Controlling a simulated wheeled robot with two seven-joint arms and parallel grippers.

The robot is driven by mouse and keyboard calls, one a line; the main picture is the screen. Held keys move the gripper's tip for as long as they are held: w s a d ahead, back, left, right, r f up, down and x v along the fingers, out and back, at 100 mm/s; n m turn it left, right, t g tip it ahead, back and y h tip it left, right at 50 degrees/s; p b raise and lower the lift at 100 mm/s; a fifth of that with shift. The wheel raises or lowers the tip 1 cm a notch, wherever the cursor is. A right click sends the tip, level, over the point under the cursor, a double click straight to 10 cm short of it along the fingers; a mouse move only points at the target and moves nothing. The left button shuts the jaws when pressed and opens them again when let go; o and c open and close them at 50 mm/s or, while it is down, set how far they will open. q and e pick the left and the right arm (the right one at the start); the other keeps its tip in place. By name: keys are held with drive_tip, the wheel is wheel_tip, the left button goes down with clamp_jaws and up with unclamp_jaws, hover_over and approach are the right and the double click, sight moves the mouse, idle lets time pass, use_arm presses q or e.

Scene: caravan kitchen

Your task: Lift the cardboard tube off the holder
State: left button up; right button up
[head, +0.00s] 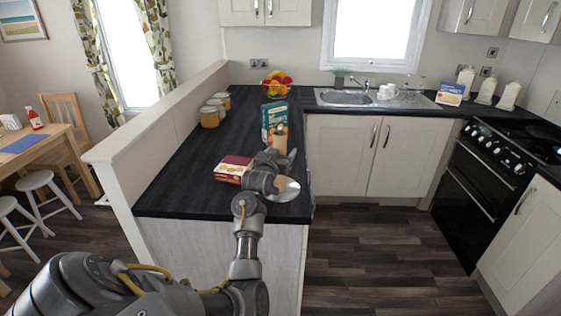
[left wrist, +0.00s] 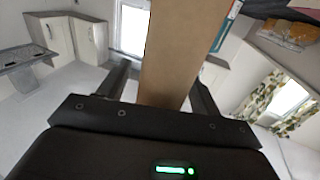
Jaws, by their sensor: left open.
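The brown cardboard tube (head: 281,138) stands upright on the dark counter, with its lower part hidden behind my left gripper. A pale round base (head: 287,190), seemingly the holder's, shows on the counter below it. My left gripper (head: 277,157) is at the tube, covering the part above the base. In the left wrist view the tube (left wrist: 185,50) rises between the two fingers of the left gripper (left wrist: 160,85). The fingers are open, one on each side, with a gap at least on the left. My right gripper is not in view.
A red box (head: 233,168) lies on the counter left of the gripper. A teal carton (head: 272,115) stands close behind the tube. Several jars (head: 210,115) line the low wall, and a fruit bowl (head: 276,85) is farther back. The front left counter is clear.

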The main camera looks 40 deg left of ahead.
use_arm(q)
drive_tip(key=shift+a, duration=0.1)
drive_tip(key=c, duration=1)
wheel_tip(320, 180, up, 10)
drive_tip(key=shift+w+r+b, duration=0.1)
drive_tip(key=shift+b, duration=1)
wheel_tip(320, 180, up, 17)
drive_tip(key=p, duration=1.5)
drive_tip(key=shift+f, duration=0.25)
